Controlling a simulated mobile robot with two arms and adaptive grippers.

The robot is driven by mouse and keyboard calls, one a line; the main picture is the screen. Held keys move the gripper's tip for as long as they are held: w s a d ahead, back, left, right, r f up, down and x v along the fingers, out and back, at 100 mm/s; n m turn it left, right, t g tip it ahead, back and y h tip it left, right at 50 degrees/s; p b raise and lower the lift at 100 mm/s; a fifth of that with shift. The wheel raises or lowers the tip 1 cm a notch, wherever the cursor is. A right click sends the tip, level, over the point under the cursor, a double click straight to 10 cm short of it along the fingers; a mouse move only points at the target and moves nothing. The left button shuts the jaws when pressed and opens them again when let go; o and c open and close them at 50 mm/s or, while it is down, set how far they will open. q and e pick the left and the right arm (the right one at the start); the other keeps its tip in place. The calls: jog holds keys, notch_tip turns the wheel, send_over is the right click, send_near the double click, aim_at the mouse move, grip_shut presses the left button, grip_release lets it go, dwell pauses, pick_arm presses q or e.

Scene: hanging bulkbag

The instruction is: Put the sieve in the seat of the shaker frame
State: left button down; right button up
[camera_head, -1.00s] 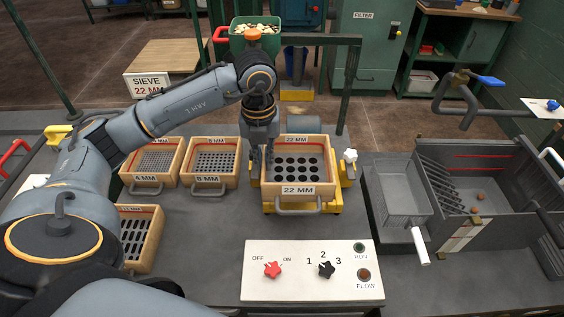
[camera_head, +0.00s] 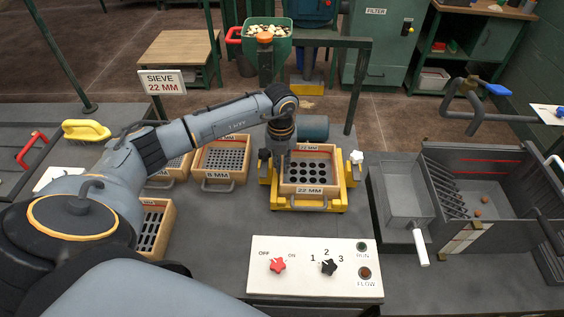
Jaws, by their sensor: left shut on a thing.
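The wooden 22 MM sieve (camera_head: 309,190), with large round holes, is level between the sides of the yellow shaker frame (camera_head: 330,205). Yellow shows at its left, right and front; whether its underside rests fully on the seat is hidden. My left gripper (camera_head: 279,174) points down at the sieve's left wall and is shut on it. Its fingertips are partly hidden against the wall. My right gripper is not in view.
The 8 MM sieve (camera_head: 219,177) and other sieves stand to the left. A control panel (camera_head: 315,285) with red and black knobs is in front. A grey tray and bin (camera_head: 402,188) stand to the right. A SIEVE 22 MM sign (camera_head: 162,83) stands at the back left.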

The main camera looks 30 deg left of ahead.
pick_arm(q)
jog(key=shift+f, duration=0.15)
jog(key=c, duration=1.8)
grip_release()
jog(key=shift+o, duration=0.2)
